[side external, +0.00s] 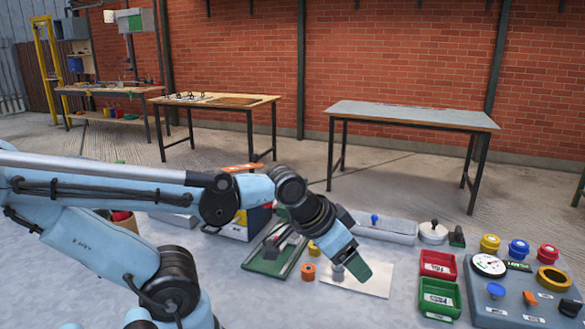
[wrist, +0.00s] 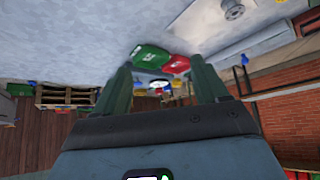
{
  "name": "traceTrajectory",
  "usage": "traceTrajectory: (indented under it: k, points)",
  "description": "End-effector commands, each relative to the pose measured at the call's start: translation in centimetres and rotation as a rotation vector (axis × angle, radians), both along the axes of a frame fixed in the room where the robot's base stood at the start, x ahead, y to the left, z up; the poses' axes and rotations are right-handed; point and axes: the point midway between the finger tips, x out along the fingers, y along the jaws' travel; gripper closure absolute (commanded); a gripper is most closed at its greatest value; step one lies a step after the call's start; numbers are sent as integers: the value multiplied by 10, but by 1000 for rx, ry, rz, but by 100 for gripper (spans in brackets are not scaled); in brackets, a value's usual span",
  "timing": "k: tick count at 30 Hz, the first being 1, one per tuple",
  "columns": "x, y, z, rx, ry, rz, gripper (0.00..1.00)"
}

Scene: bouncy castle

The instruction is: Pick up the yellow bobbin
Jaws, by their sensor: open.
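A yellow spool-shaped piece (side external: 490,243), which looks like the bobbin, stands at the right of the side view, beside a blue one (side external: 518,249) and a red one (side external: 548,254). A smaller yellow piece (side external: 314,248) sits near my wrist, partly hidden; I cannot tell its shape. My gripper (side external: 352,274) is above a white sheet, left of the spool-shaped pieces and apart from them. In the wrist view my gripper (wrist: 162,75) is open, its two green fingers wide apart with nothing held. I cannot make out the yellow bobbin clearly there.
A red tray (side external: 438,265) and a green tray (side external: 440,298) lie between my gripper and a grey gauge panel (side external: 520,310) with knobs. An orange ring-like piece (side external: 308,271) lies left of the white sheet (side external: 378,284). A grey box (side external: 383,229) stands behind.

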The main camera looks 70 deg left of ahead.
Motion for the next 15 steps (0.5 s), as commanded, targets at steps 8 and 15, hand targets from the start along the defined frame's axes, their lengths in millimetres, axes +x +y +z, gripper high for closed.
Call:
traceTrajectory:
  k: [8, 15]
  points:
    - [0, 0, 0, 1, 1, 0, 33]
    - [6, 11, 5, -73, 37, 143, 33]
